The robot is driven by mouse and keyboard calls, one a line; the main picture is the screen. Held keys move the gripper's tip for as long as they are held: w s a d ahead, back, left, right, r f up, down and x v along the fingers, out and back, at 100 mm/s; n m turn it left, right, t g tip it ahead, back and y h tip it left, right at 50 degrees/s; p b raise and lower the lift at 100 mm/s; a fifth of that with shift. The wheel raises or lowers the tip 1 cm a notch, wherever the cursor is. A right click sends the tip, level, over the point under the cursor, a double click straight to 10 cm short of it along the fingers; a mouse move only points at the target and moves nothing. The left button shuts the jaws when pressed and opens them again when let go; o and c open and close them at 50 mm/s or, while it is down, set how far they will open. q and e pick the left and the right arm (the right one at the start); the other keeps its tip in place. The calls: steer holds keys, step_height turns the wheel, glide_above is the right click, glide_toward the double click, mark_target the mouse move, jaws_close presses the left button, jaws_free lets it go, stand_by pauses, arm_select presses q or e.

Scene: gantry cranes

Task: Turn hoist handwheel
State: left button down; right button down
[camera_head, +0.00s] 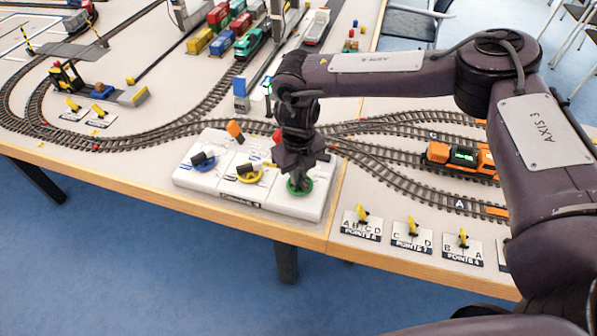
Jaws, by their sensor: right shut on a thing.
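A white control box (224,181) sits at the front edge of the table. It carries a blue-ringed handwheel (203,162) on the left, a yellow-ringed one (249,174) in the middle and a green-ringed one (305,187) on the right. My right gripper (300,181) points down at the green handwheel and is shut on it, hiding its knob. Small labels on the box are too small to read, so I cannot tell which wheel is the hoist one. My left gripper is not in view.
Model railway tracks (170,130) curve behind the box. An orange locomotive (460,158) stands on the right tracks. Yellow point levers (412,227) line the front right edge. Coloured containers (221,43) and a crane area lie at the back.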

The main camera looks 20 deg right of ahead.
steer(key=c, duration=1.5)
jaws_free()
steer(key=shift+r, duration=0.15)
step_height(320, 180, up, 8)
steer(key=shift+f+b, duration=0.2)
steer(key=shift+b, duration=0.25)
